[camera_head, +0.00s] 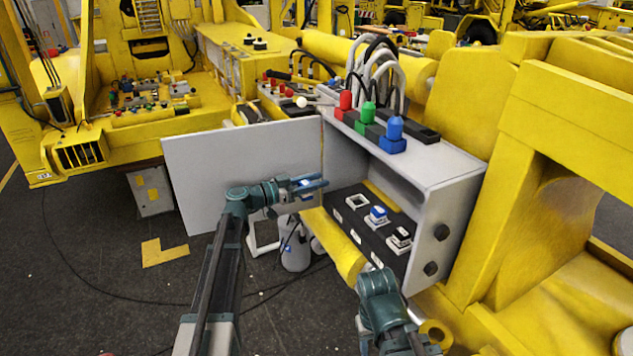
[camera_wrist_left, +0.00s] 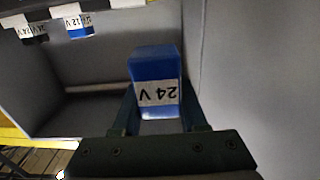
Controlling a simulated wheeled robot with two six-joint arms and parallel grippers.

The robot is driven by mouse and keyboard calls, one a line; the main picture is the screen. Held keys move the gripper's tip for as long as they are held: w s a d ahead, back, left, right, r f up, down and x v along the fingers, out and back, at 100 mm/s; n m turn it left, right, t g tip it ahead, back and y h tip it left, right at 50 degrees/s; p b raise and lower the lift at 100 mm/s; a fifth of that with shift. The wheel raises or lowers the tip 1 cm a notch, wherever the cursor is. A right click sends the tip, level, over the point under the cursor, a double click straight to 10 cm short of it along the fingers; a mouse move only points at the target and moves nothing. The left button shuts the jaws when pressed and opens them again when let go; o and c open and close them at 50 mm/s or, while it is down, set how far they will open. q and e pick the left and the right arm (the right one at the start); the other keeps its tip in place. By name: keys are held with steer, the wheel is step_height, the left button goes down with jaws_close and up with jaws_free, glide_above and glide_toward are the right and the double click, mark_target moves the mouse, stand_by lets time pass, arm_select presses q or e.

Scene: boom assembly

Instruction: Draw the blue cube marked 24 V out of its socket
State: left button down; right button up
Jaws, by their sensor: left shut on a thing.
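The blue cube with a white 24 V label (camera_wrist_left: 155,70) is between the fingers of my left gripper (camera_wrist_left: 157,112), which is shut on it. In the head view my left gripper (camera_head: 312,185) holds this cube (camera_head: 304,183) in the air in front of the grey panel, left of the dark socket strip (camera_head: 352,221) and apart from it. The socket nearest the panel (camera_head: 357,201) is an empty white frame. Part of my right arm shows at the lower middle; its fingers cannot be seen.
Another blue cube (camera_head: 378,213) and a black one (camera_head: 401,235) sit in the strip's other sockets. Red, green and blue plugs (camera_head: 368,115) with cables stand on top of the grey box (camera_head: 440,165). The grey panel (camera_head: 240,165) stands open behind my left gripper.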

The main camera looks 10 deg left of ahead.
arm_select(q)
steer(key=v, duration=1.5)
stand_by(0.4)
